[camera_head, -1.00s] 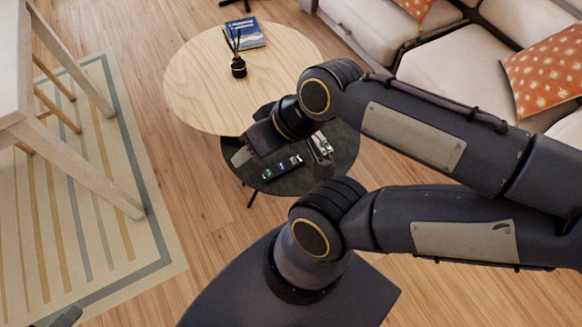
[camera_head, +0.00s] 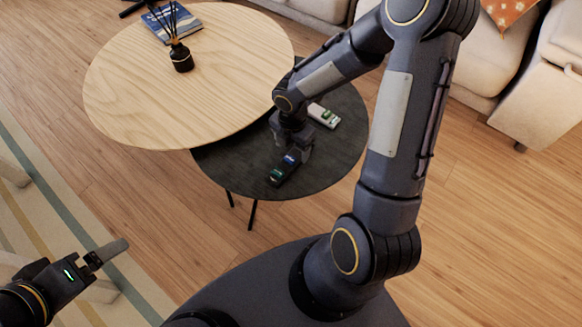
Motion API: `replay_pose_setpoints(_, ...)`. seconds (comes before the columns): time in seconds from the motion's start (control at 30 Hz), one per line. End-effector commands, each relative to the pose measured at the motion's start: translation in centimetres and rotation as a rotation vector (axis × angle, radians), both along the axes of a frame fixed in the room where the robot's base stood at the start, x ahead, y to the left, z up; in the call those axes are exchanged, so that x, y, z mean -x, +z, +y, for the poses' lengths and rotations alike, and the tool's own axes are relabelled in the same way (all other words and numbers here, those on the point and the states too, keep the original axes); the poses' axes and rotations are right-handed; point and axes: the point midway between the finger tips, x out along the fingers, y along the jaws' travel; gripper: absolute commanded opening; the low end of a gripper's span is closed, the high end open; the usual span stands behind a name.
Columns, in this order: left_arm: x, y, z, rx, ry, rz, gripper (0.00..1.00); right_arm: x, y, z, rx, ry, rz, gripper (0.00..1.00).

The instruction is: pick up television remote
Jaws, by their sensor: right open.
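A dark remote-like handset (camera_head: 279,176) with green and blue patches lies on the round dark low table (camera_head: 340,165). A pale handset (camera_head: 323,116) with a green patch lies farther back on the same table; I cannot tell which one is the television remote. My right gripper (camera_head: 291,157) points down over the dark handset's far end, open, and partly hides it. I cannot tell whether its fingers are beside the handset or above it. My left gripper (camera_head: 106,254) is at the lower left, away from the table; its finger gap is unclear.
A higher round wooden table (camera_head: 130,95) overlaps the dark table at the left. It holds a black reed diffuser (camera_head: 181,57) and a blue book (camera_head: 178,20). A pale sofa (camera_head: 480,75) stands behind at the right. Wooden floor (camera_head: 480,200) is clear at the right.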

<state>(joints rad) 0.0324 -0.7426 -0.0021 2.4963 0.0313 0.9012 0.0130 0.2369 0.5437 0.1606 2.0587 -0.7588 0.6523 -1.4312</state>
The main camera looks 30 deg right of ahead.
Motion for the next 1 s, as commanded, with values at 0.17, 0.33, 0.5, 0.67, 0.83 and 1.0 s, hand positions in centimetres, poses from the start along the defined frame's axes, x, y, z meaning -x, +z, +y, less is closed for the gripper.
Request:
replay_pose_setpoints(0.17, 0.0, -1.1, 0.0, 0.000, 0.000, 0.000, 0.94, -0.1, -2.1, 0.0, 0.000, 0.000, 0.002, 0.69)
replay_pose_setpoints(0.33, 0.0, -2.2, 0.0, 0.000, 0.000, 0.000, 0.94, -0.5, -3.8, -0.1, 0.000, -0.002, 0.002, 0.69)
replay_pose_setpoints(0.5, 0.0, -3.8, 0.0, 0.000, 0.000, 0.000, 0.94, -0.9, -6.5, -0.2, 0.000, -0.003, 0.004, 0.69)
replay_pose_setpoints(0.67, 0.0, -3.9, 0.0, 0.000, 0.000, 0.000, 0.94, -0.9, -7.0, -0.2, 0.000, -0.003, 0.000, 0.69)
replay_pose_setpoints(0.83, 0.0, -3.8, 0.0, 0.000, 0.000, 0.000, 0.94, -0.9, -6.9, -0.2, 0.000, -0.004, 0.001, 0.65)
replay_pose_setpoints(1.0, 0.0, -3.8, 0.0, 0.000, 0.000, 0.000, 0.94, -0.9, -6.9, -0.2, 0.000, -0.004, 0.001, 0.43)
